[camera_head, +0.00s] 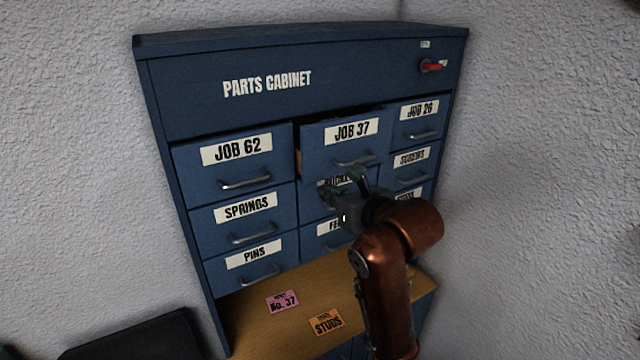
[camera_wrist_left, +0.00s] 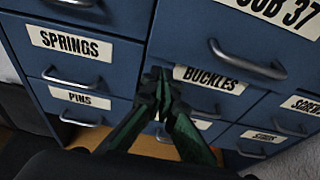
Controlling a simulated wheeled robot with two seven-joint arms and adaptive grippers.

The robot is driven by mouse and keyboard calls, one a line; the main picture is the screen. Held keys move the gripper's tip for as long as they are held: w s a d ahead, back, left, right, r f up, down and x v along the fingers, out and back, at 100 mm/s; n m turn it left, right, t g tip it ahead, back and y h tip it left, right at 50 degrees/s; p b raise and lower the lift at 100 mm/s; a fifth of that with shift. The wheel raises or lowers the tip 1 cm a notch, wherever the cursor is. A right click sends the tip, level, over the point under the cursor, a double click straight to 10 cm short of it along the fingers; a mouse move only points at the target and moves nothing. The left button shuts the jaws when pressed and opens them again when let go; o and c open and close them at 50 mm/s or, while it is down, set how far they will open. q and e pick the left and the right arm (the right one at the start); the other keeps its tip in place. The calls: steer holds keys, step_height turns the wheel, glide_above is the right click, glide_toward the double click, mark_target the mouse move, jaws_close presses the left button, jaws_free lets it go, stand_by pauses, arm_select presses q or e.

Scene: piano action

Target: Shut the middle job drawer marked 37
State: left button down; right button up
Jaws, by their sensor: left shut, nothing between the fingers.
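The middle job drawer marked JOB 37 (camera_head: 343,147) stands out from the blue parts cabinet (camera_head: 190,110), with a strip of its lighter side showing at its left. Its front also shows at the upper right of the left wrist view (camera_wrist_left: 225,22), with its bar handle. My left gripper (camera_head: 343,187) is shut and empty, just below the JOB 37 drawer and in front of the BUCKLES drawer (camera_head: 312,198). In the left wrist view its fingertips (camera_wrist_left: 160,78) meet beside the BUCKLES label. I cannot tell whether they touch the cabinet. My right gripper is not in view.
The JOB 62 drawer (camera_head: 190,170) and JOB 26 drawer (camera_head: 405,132) sit further back on either side. A red switch (camera_head: 432,66) is at the upper right. A wooden shelf (camera_head: 250,325) below carries a pink card (camera_head: 282,301) and an orange card (camera_head: 326,322).

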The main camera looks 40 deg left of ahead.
mark_target(313, 179)
arm_select(q)
steer(key=shift+w+a+r, duration=0.1)
steer(key=shift+w+a, duration=0.15)
steer(key=shift+a, duration=0.4)
steer(key=shift+w+a, duration=0.25)
steer(key=shift+a, duration=0.35)
steer(key=shift+a, duration=0.15)
steer(key=a, duration=0.1)
steer(key=w+a, duration=0.1)
steer(key=a, duration=0.2)
steer(key=shift+w, duration=0.35)
steer(key=shift+d+r, duration=0.1)
steer(key=shift+d, duration=0.05)
